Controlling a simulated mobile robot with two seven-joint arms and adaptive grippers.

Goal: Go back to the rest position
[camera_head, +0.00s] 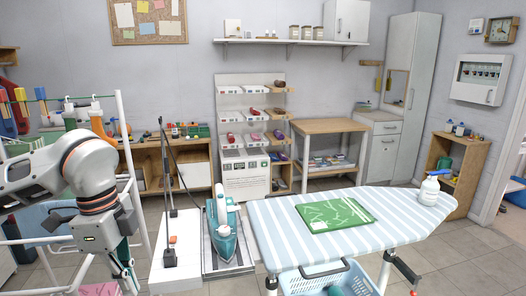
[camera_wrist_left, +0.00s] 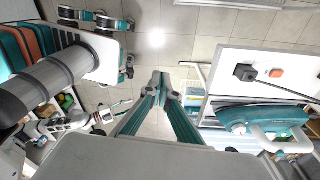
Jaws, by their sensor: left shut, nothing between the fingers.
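My left gripper (camera_head: 125,274) hangs at the lower left of the head view, pointing down beside the drying rack, left of the iron's stand. In the left wrist view its two teal fingers (camera_wrist_left: 165,84) are together, with nothing between them. Bare floor tiles show beyond the fingertips. My right gripper is not in view.
The ironing board (camera_head: 275,224) carries a folded green cloth (camera_head: 335,212) and a spray bottle (camera_head: 429,190). A teal iron (camera_head: 223,232) stands at its left end. A blue laundry basket (camera_head: 325,281) is below. The drying rack (camera_head: 136,180) is close to my left arm.

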